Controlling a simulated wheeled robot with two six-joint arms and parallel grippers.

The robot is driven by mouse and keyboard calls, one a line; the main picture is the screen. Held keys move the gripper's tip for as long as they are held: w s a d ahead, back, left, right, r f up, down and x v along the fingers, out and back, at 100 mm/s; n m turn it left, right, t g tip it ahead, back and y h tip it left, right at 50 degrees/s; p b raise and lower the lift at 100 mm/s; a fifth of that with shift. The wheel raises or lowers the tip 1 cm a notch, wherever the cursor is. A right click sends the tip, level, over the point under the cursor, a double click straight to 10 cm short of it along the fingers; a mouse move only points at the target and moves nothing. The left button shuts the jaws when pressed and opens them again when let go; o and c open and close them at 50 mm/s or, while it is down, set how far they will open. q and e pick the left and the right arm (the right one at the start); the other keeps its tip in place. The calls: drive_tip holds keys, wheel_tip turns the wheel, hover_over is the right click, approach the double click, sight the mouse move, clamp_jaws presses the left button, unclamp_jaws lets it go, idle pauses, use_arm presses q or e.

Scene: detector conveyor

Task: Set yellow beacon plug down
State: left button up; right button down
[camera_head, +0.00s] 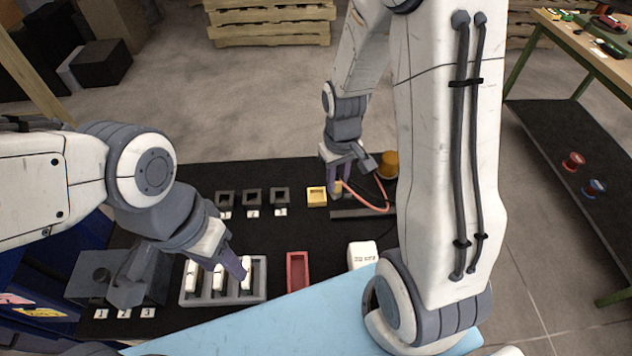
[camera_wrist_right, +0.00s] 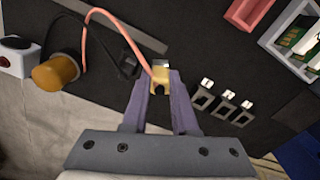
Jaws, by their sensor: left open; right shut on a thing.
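The yellow beacon plug (camera_head: 338,187) is between the fingers of my right gripper (camera_head: 340,183), which is shut on it. In the right wrist view the plug (camera_wrist_right: 160,76) sits between the two purple fingertips, with an orange cable (camera_wrist_right: 107,14) running from it. A yellow square holder (camera_head: 316,197) lies just left of the plug in the head view. In the right wrist view I cannot make this holder out. Whether the plug touches the surface is unclear. My left gripper (camera_head: 187,281) is open over the grey rack at the lower left.
An orange beacon (camera_head: 388,162) stands right of the plug. Black square holders (camera_head: 252,198) sit in a row to its left. The grey rack (camera_head: 262,293) holds white modules. A red tray (camera_head: 298,259) and a white box (camera_head: 362,254) are nearer. A dark bar (camera_head: 350,214) lies close to the plug.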

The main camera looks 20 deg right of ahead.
drive_tip(key=w+f, duration=0.2)
drive_tip(key=w+a+f+p, duration=0.1)
drive_tip(key=w+f, duration=0.1)
drive_tip(key=f, duration=0.1)
drive_tip(key=w+a+f+p, duration=0.1)
drive_tip(key=w+f, duration=0.1)
drive_tip(key=f, duration=0.1)
drive_tip(key=shift+w+a, duration=0.2)
drive_tip(key=shift+a, duration=0.05)
drive_tip(key=shift+f, duration=0.1)
drive_tip(key=shift+f, duration=0.1)
drive_tip(key=shift+f, duration=0.1)
drive_tip(key=c, duration=0.7)
unclamp_jaws()
drive_tip(key=shift+r, duration=0.2)
